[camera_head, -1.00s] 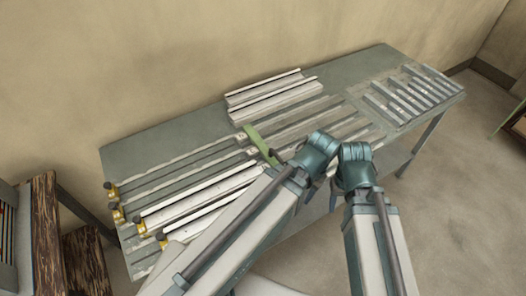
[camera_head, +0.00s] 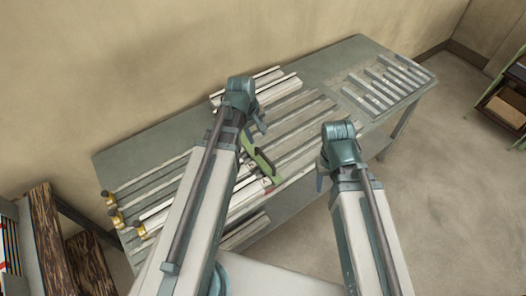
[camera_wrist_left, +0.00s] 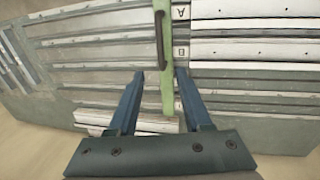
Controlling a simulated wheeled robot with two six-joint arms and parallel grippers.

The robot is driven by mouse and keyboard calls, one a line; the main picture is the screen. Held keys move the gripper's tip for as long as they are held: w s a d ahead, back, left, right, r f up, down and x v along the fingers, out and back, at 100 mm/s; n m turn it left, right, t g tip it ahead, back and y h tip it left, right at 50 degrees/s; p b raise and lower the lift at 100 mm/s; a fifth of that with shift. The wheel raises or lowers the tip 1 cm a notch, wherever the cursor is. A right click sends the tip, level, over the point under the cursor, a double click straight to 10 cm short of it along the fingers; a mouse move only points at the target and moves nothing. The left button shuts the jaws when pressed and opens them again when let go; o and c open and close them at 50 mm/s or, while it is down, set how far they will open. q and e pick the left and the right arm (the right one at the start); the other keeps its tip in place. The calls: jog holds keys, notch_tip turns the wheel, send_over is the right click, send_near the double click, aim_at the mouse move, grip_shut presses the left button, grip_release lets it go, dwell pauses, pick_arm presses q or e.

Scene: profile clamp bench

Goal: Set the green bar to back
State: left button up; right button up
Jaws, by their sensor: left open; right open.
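The green bar (camera_head: 264,164) lies across the grooved rails of the bench and has a dark handle on it. In the left wrist view the green bar (camera_wrist_left: 166,85) runs away from me, with its near end between the spread fingers as pictured. My left gripper (camera_head: 260,122) is open above the back part of the bench, close to the bar's back end; its fingers also show in the left wrist view (camera_wrist_left: 160,100). I cannot tell whether they touch the bar. My right gripper (camera_head: 321,180) is open and empty near the bench's front edge, right of the bar.
White profiles (camera_head: 283,88) lie at the back of the bench (camera_head: 135,155). More white profiles sit in the left rails, with yellow-and-black end pieces (camera_head: 112,210). A rack of grey strips (camera_head: 385,85) is at the right. Labels A and B (camera_wrist_left: 181,52) mark the rails.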

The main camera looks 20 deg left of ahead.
aim_at(264, 156)
pick_arm(q)
jog(key=shift+f, duration=0.15)
jog(key=f+b, duration=0.4)
jog(key=w+d+f+b, duration=0.1)
jog(key=f+b, duration=0.4)
jog(key=w+f+b, duration=0.1)
jog(key=f+b, duration=0.3)
jog(key=shift+d+f+b, duration=0.2)
jog(key=shift+d+b, duration=0.1)
jog(key=shift+d, duration=0.05)
jog(key=shift+r, duration=0.1)
grip_shut()
dwell(0.9)
